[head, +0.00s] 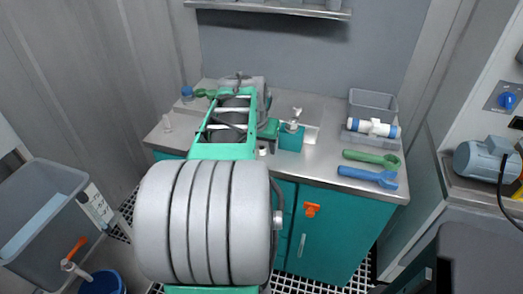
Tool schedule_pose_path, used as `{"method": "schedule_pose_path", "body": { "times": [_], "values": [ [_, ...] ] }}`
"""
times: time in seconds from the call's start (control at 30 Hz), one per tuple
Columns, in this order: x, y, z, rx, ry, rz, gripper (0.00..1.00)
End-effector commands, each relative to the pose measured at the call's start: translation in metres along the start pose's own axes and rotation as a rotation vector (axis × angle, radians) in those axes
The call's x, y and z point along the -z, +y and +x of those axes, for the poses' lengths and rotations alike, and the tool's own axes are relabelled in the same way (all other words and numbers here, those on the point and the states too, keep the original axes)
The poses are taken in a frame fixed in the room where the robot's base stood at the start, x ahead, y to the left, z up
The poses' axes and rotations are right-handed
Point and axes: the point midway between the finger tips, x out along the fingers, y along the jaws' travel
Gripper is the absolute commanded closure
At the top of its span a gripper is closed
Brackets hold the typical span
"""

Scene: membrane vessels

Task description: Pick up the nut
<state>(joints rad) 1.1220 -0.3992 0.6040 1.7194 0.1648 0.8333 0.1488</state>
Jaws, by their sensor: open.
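My arm, with its large white ribbed joint and green link, fills the lower left and middle and reaches over the bench. I cannot make out my gripper's jaws; the arm hides part of the bench. No single piece is clear enough to name surely as the nut. A small blue piece (187,93) stands at the back left of the bench, with a green piece (206,93) beside it. A white pipe with blue ends (373,127) lies at the right by a grey bin (373,104).
A steel bench (330,150) on teal cupboards carries a teal block with a grey top fitting (291,135). A green spanner (371,158) and a blue spanner (368,175) lie at the right. A grey tub (45,215) stands left. A grey motor (485,160) sits far right.

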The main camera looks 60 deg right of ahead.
Motion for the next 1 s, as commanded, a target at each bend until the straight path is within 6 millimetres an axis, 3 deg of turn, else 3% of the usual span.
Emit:
{"method": "schedule_pose_path", "body": {
  "times": [0.17,0.8,1.0],
  "values": [
    [0.0001,-0.0001,-0.0003,0.0,0.0,0.0,0.49],
    [0.0,-0.0002,-0.0006,0.0,0.0,0.0,1.0],
    [0.0001,-0.0002,-0.0007,0.0,0.001,0.0,1.0]
  ]
}}
